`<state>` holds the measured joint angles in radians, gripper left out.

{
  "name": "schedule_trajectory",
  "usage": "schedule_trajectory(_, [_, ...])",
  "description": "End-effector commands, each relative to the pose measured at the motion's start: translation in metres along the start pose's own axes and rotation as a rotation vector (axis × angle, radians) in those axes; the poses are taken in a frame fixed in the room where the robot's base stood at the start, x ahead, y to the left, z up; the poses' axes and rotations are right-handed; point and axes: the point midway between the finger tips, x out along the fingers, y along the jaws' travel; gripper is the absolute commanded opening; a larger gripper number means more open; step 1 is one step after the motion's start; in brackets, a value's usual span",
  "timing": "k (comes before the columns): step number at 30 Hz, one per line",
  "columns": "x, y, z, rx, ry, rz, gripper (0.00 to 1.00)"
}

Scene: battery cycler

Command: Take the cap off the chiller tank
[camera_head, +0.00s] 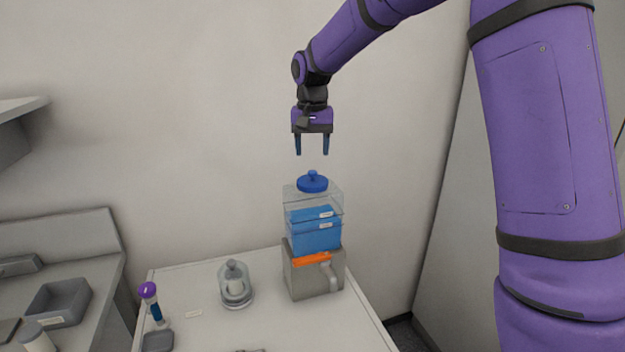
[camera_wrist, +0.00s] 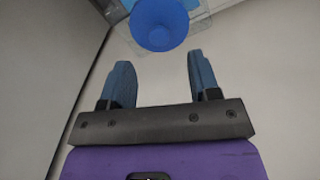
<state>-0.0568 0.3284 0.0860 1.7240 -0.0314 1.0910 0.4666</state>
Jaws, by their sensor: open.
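The chiller tank (camera_head: 315,232) is a clear box with blue liquid inside, standing on a grey base with an orange band. Its blue cap (camera_head: 312,184), with a small knob, sits on top of the tank. My gripper (camera_head: 312,153) is open and empty above the cap, pointing down, with a gap between the fingertips and the knob. In the wrist view the blue cap (camera_wrist: 160,24) shows beyond the open fingers (camera_wrist: 158,62), near the top edge. The tank's clear top is partly cut off there.
A glass jar (camera_head: 235,285) and a purple-capped tube (camera_head: 151,300) stand left of the tank on the white table (camera_head: 200,325). A grey bin (camera_head: 60,302) is on the left counter. The wall is close behind the tank. Free air surrounds the gripper.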

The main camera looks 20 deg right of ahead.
Motion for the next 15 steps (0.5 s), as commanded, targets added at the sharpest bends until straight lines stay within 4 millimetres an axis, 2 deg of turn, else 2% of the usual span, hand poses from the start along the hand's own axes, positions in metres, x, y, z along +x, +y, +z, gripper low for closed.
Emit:
schedule_trajectory(7, [0.017,0.001,0.001,0.000,-0.002,0.001,0.56])
schedule_trajectory(15, [0.053,0.001,0.001,0.001,-0.001,0.000,0.56])
